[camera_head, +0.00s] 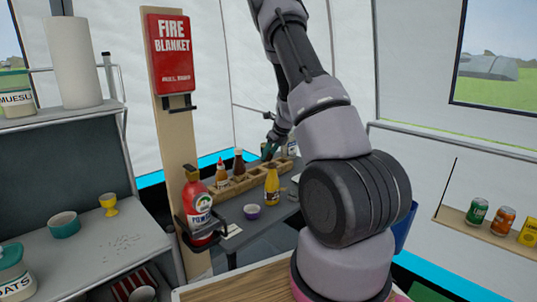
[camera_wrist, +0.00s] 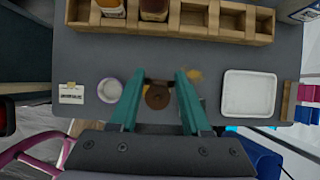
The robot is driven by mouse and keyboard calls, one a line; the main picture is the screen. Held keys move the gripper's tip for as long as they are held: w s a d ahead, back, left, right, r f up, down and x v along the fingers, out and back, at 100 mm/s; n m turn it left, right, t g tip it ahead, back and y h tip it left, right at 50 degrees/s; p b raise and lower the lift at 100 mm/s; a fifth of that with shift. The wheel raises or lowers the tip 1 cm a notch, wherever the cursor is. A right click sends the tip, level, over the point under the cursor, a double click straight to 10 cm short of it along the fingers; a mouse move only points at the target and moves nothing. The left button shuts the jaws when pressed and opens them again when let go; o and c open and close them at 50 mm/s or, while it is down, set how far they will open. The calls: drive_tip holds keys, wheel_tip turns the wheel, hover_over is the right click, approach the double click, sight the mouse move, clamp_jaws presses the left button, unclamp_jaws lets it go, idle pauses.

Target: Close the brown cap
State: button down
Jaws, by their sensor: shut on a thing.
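The brown cap (camera_wrist: 158,96) is a round brown disc between my gripper's two teal fingers in the wrist view. My gripper (camera_wrist: 160,80) is shut on it, with a finger at either side. In the head view my gripper (camera_head: 268,149) is small and partly behind my arm, above the table near the crate. A yellow bottle (camera_head: 272,188) stands upright in front of the crate. A yellow patch (camera_wrist: 194,75) shows beside the right finger. I cannot tell how the cap sits on what is below it.
A wooden crate (camera_wrist: 219,20) with bottles lies along the far side. A small purple cup (camera_wrist: 110,90) and card (camera_wrist: 72,94) stand left, a white tray (camera_wrist: 246,93) right. A red bottle (camera_head: 196,200) sits in a holder on the post.

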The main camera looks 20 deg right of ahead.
sight(269, 158)
drive_tip(key=t, duration=0.1)
drive_tip(key=s+t+y, duration=0.1)
drive_tip(key=t, duration=0.1)
drive_tip(key=shift+s+d+f, duration=0.15)
drive_tip(key=shift+d, duration=0.15)
drive_tip(key=t, duration=0.1)
drive_tip(key=s+t+y, duration=0.1)
drive_tip(key=t, duration=0.1)
drive_tip(key=shift+d+f, duration=0.15)
drive_tip(key=shift+f, duration=0.2)
drive_tip(key=t, duration=0.1)
drive_tip(key=s+f+t+y, duration=0.1)
drive_tip(key=t, duration=0.1)
drive_tip(key=shift+d+t, duration=0.15)
drive_tip(key=shift+t, duration=0.15)
drive_tip(key=shift+s+f+t+y, duration=0.1)
drive_tip(key=shift+f+t+y, duration=0.2)
drive_tip(key=shift+t, duration=0.45)
drive_tip(key=shift+s+f+t+y, duration=0.1)
drive_tip(key=shift+t+y, duration=0.3)
drive_tip(key=shift+t, duration=0.35)
drive_tip(key=shift+c, duration=1.8)
unclamp_jaws()
drive_tip(key=v, duration=1)
drive_tip(key=shift+s, duration=0.35)
drive_tip(key=shift+d+f, duration=0.15)
